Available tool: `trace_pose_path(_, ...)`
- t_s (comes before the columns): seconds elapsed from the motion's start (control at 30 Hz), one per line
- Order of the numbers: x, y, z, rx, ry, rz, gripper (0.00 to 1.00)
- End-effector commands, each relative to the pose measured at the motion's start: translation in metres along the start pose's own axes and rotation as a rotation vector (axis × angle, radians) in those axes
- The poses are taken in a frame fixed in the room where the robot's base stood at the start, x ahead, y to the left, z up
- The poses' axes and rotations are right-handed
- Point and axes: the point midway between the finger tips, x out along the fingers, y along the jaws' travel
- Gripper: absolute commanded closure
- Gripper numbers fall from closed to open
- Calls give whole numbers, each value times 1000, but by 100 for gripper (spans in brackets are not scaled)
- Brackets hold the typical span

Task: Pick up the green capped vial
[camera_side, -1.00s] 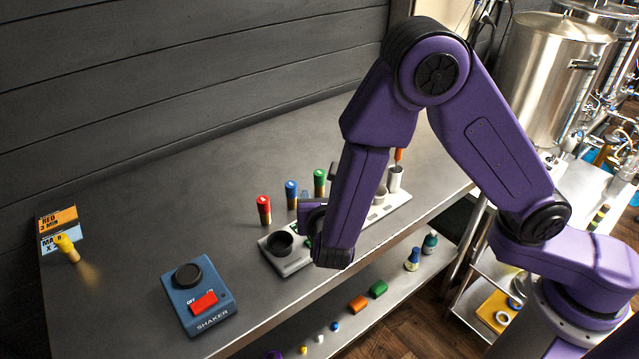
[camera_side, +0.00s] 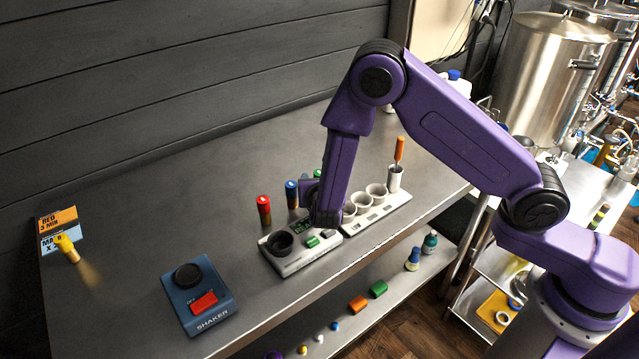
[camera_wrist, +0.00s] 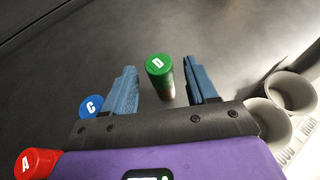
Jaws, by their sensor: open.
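The green capped vial (camera_wrist: 159,66) stands upright on the table in the wrist view, with a white letter D on its cap. My gripper (camera_wrist: 163,82) is open, and its two blue fingers reach to either side of the vial, the vial nearer the right finger. In the side view only a bit of the green cap (camera_side: 318,173) shows behind my arm. My gripper (camera_side: 308,190) is mostly hidden there by my wrist.
A blue capped vial (camera_side: 291,194) marked C and a red capped vial (camera_side: 264,210) marked A stand to the left. A scale-like device (camera_side: 290,262) and a rack with white cups (camera_side: 376,190) lie in front. A blue shaker (camera_side: 198,295) sits at front left.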

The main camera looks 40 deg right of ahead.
Motion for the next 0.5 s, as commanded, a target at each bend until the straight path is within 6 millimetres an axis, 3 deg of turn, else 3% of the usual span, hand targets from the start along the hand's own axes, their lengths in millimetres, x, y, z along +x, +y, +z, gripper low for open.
trace_pose_path(0.2, 30, -2, -4, 1, 1, -3, 43)
trace_pose_path(0.5, 37, -1, -3, 1, 0, -1, 43)
